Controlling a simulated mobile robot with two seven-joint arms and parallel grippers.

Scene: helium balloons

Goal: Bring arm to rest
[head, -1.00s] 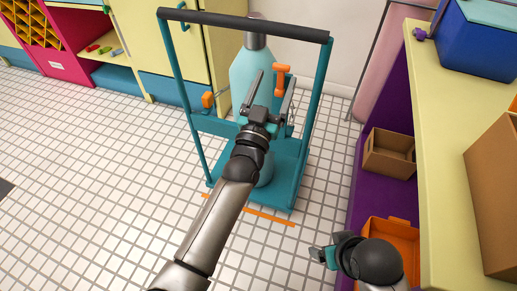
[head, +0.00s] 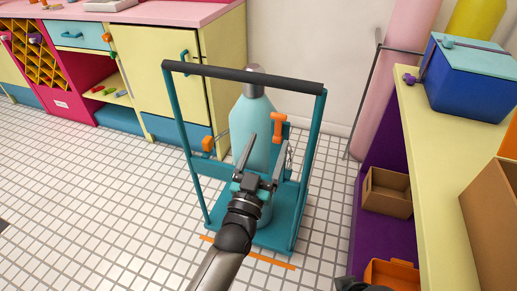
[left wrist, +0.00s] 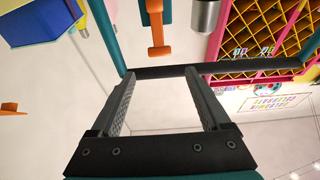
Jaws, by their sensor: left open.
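My left gripper (head: 266,150) is open, with its two fingers spread and nothing between them. It shows in front of the teal gas cylinder (head: 252,118) on a teal cart (head: 199,165), below the cart's dark handle bar (head: 240,76). In the left wrist view the open fingers (left wrist: 160,75) point toward the dark bar, and the gap between them is empty. The grey cylinder top (left wrist: 206,14) and an orange clamp (left wrist: 157,30) show beyond. I cannot tell if the gripper touches the cart. Of my right arm only a dark piece shows at the bottom edge.
A yellow-topped counter (head: 432,170) with a blue box (head: 465,88) stands on the right. A cardboard bin (head: 386,191) and an orange bin (head: 391,274) are below. Cabinets (head: 160,70) line the back left. Tiled floor (head: 90,200) is open at left.

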